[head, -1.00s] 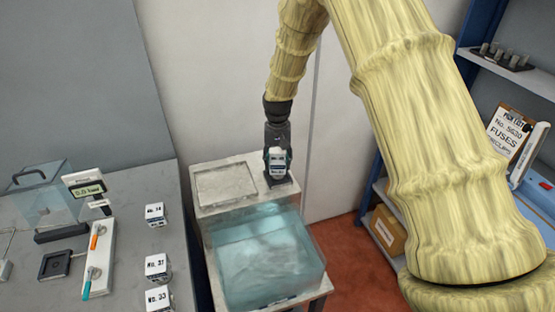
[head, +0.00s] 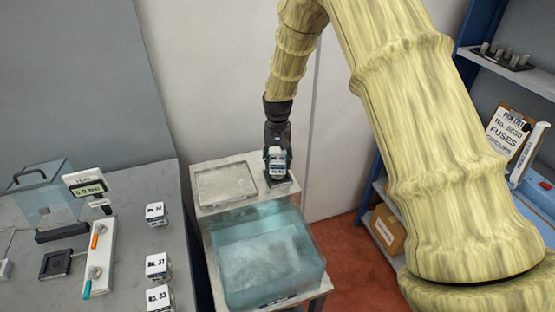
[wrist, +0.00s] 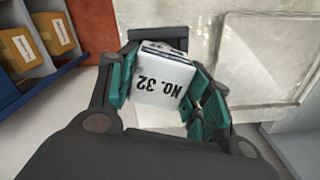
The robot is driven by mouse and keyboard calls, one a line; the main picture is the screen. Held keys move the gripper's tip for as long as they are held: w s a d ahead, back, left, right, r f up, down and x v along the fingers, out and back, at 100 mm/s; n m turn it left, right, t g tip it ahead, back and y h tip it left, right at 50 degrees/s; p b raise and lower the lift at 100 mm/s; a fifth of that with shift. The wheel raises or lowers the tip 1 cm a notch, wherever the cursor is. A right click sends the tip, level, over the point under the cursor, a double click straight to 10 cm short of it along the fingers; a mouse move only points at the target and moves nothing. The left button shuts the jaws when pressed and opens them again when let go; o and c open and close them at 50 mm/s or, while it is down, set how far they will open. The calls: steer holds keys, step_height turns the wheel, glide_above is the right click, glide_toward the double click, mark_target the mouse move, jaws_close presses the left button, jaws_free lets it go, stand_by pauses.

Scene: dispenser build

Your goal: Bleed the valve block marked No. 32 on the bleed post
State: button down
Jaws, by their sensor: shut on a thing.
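The valve block marked No. 32 (wrist: 163,78) is white with black lettering. In the wrist view it sits between the green-padded fingers of my gripper (wrist: 168,95). In the head view my gripper (head: 277,158) is shut on this block (head: 277,163), over a dark pad (head: 289,185) at the back right of a pale stand. I cannot tell whether the block touches the pad. No part is clearly readable as the bleed post; the dark pad's middle is hidden by the block and gripper.
A clear tank of water (head: 268,262) is in front of the gripper. A shallow pale tray (head: 226,184) lies to its left. Several white blocks, including one marked No. 31 (head: 157,266), stand on the grey table (head: 135,200). A blue shelf unit (head: 372,205) stands at the right.

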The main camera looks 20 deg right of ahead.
mark_target(277, 159)
steer(key=shift+f, duration=0.5)
steer(key=c, duration=0.9)
jaws_free()
steer(key=shift+r+p, duration=2.75)
steer(key=shift+r, duration=2.75)
